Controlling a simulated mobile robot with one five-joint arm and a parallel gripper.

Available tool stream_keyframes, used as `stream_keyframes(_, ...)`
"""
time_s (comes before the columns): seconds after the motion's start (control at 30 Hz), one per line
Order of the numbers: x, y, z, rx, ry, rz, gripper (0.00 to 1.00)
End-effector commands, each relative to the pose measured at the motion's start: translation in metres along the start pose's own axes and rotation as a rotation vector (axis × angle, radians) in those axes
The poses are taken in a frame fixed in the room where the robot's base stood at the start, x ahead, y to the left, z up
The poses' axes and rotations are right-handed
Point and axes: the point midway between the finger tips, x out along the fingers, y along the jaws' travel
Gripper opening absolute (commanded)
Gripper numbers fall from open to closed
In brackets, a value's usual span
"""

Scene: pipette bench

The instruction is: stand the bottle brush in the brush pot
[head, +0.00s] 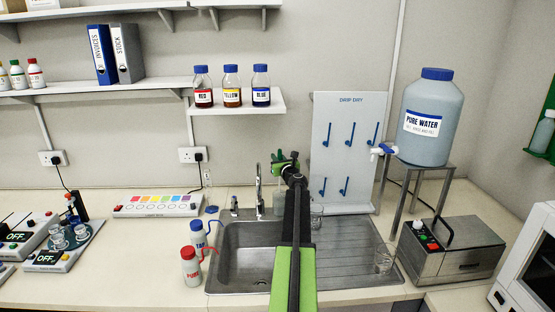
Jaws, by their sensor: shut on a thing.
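My gripper (284,163) is over the back edge of the sink, beside the tap. It is small and partly hidden by my own arm. It is shut on the bottle brush, of which I can make out little behind the jaws and arm. A pale grey, upright shape (279,198) shows directly below the gripper, behind the sink. It may be the brush pot or part of the brush; I cannot tell which, nor whether the brush is inside a pot.
The steel sink (232,262) has a tap (259,195) at its back. Two wash bottles (198,234) (191,268) stand left of it. A glass (385,262) stands on the drainer. The drip-dry board (342,150) and water carboy (431,118) are at right.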

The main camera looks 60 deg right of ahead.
Motion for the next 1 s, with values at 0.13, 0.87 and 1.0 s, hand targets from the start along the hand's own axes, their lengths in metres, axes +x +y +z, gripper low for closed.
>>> stream_keyframes(0.13,0.000,0.000,0.000,0.000,0.000,0.000,0.00)
stream_keyframes(0.87,-0.017,0.000,0.000,0.000,0.000,-0.001,0.42)
stream_keyframes(1.0,-0.054,0.002,0.000,0.000,0.000,-0.002,0.42)
